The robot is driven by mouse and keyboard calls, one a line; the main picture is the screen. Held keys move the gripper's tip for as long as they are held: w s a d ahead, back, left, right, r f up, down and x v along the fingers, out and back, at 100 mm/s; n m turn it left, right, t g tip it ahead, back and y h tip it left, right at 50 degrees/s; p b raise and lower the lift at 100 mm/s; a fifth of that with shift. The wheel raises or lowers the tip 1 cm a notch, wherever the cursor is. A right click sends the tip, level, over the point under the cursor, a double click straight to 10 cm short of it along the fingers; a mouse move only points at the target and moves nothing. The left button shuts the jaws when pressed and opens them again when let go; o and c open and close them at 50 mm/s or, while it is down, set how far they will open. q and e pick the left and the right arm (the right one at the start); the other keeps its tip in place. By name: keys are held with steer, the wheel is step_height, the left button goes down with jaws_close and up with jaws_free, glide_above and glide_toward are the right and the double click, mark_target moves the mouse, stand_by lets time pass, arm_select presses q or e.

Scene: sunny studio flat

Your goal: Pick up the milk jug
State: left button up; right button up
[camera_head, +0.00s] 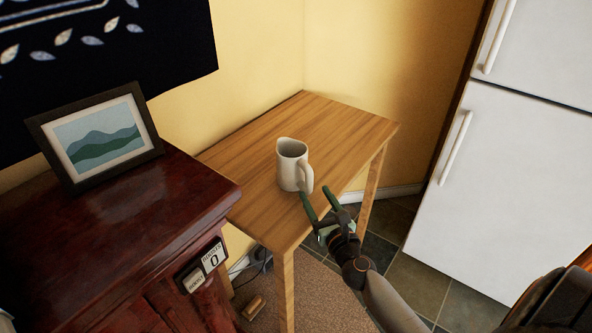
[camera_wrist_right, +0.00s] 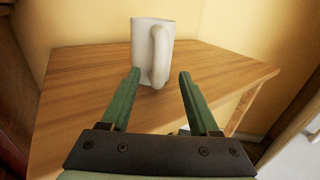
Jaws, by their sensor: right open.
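The white milk jug (camera_head: 290,166) stands upright on a small wooden table (camera_head: 338,122), near its front edge. Its handle faces my right gripper (camera_head: 316,200), which is open and empty just in front of the jug at the table's edge. In the right wrist view the jug (camera_wrist_right: 146,45) is straight ahead, with its handle between the lines of the two green fingers (camera_wrist_right: 156,82). The fingertips look short of the jug's body; whether they reach beside the handle I cannot tell. My left gripper is not in view.
A dark red wooden cabinet (camera_head: 170,192) with a framed picture (camera_head: 98,138) stands at the left, close to the table. A white fridge (camera_head: 490,180) stands at the right. The table top behind the jug is clear. A yellow wall (camera_head: 262,50) is behind.

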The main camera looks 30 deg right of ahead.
mark_target(311, 186)
steer(key=shift+w+d, duration=0.2)
steer(key=shift+w, duration=0.7)
steer(key=shift+w+d, duration=0.15)
steer(key=shift+w, duration=0.7)
steer(key=shift+w+d, duration=0.2)
steer(key=shift+w, duration=0.7)
jaws_close()
steer(key=shift+r, duration=0.1)
